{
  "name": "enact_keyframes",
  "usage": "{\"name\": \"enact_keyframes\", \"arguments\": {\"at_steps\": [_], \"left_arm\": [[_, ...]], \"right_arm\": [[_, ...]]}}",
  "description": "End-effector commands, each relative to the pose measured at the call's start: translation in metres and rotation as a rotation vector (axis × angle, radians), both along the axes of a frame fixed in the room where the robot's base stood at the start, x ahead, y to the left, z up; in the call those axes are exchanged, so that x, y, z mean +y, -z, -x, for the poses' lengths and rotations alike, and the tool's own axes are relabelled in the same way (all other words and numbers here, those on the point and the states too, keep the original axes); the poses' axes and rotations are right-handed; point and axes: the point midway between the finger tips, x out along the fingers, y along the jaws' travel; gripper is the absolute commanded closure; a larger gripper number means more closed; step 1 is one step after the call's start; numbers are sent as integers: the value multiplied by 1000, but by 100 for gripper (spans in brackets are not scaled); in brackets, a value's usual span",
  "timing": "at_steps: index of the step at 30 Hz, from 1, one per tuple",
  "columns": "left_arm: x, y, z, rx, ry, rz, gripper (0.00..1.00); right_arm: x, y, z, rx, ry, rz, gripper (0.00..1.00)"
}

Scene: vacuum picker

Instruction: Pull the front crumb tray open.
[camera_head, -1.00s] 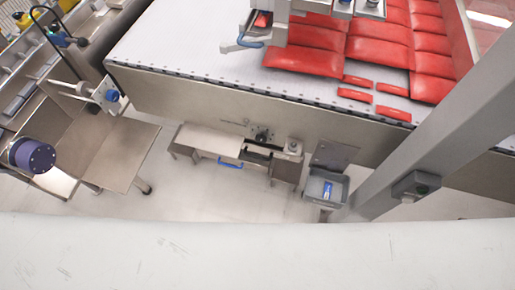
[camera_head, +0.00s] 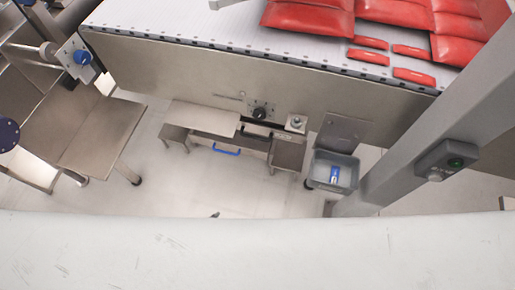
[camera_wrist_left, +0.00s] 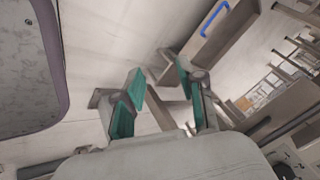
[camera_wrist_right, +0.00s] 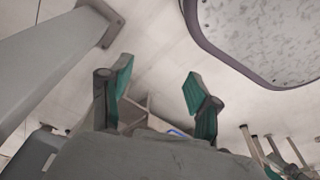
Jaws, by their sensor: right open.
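The front crumb tray (camera_head: 253,143) is a steel drawer low under the conveyor, with a blue bar handle (camera_head: 225,151) on its front. The handle also shows at the top of the left wrist view (camera_wrist_left: 214,18) and partly, as a blue bit, in the right wrist view (camera_wrist_right: 176,132). My left gripper (camera_wrist_left: 160,72) is open and empty, its teal-padded fingers apart, with the handle beyond them to the upper right. My right gripper (camera_wrist_right: 158,72) is open and empty. Neither touches the handle. In the head view only a small dark tip shows at the front edge.
The conveyor (camera_head: 200,62) with red packs stands above the tray. A grey bin (camera_head: 333,170) with a blue item and a slanted grey post (camera_head: 420,110) are at the right. A steel chute (camera_head: 95,135) stands at the left. The floor before the tray is clear.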

Motion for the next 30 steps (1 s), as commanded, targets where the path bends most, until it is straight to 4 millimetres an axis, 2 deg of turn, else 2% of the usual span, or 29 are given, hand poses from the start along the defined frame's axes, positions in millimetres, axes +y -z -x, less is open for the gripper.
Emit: {"name": "enact_keyframes", "arguments": {"at_steps": [1, 2, 6, 9, 12, 15, 18, 23, 26, 30], "left_arm": [[-16, 14, -26, -89, 76, -28, 61], [-24, 10, -40, -143, 122, -52, 61], [-59, -22, -97, -396, 306, -183, 61], [-77, -52, -125, -565, 399, -288, 61], [-89, -82, -142, -701, 458, -387, 61], [-95, -106, -151, -793, 489, -463, 61], [-98, -122, -154, -843, 504, -508, 61], [-102, -130, -164, -862, 508, -524, 61], [-105, -127, -177, -863, 509, -523, 61], [-112, -120, -205, -861, 508, -523, 61]], "right_arm": [[2, 20, -16, -19, 3, -2, 38], [4, 18, -23, -26, 4, -4, 38], [8, 7, -51, -55, 10, -7, 38], [9, -7, -63, -75, 14, -9, 38], [9, -21, -68, -89, 17, -9, 38], [9, -35, -69, -99, 19, -10, 38], [8, -44, -68, -103, 20, -10, 38], [8, -53, -68, -106, 20, -9, 38], [8, -57, -68, -109, 21, -10, 38], [8, -68, -66, -117, 21, -10, 38]]}}
